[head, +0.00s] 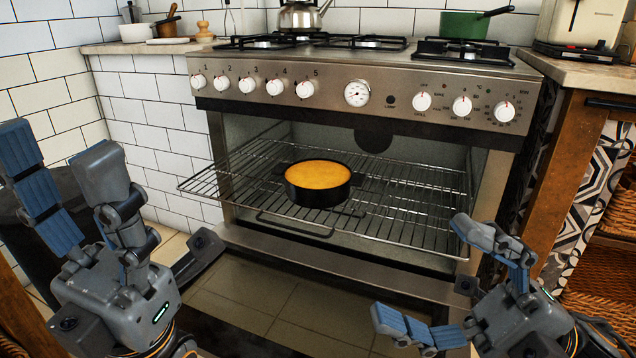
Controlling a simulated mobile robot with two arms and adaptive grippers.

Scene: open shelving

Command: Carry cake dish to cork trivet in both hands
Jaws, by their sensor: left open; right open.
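The cake dish (318,190) is a round black pan with two side handles and a golden cake inside. It sits level on the pulled-out wire rack of the open oven. My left gripper (57,160) is open and empty at the far left, well apart from the dish, with its blue-padded fingers pointing up. My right gripper (422,272) is open and empty at the lower right, in front of the rack's right side and apart from the dish. I cannot make out a cork trivet in this view.
The wire rack (412,208) juts out of the oven (360,88). The stovetop holds a kettle (302,16) and a green pan (464,24). A toaster (585,22) stands on the right counter; a mortar (167,28) and bowl (134,32) stand on the left. Floor in front looks clear.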

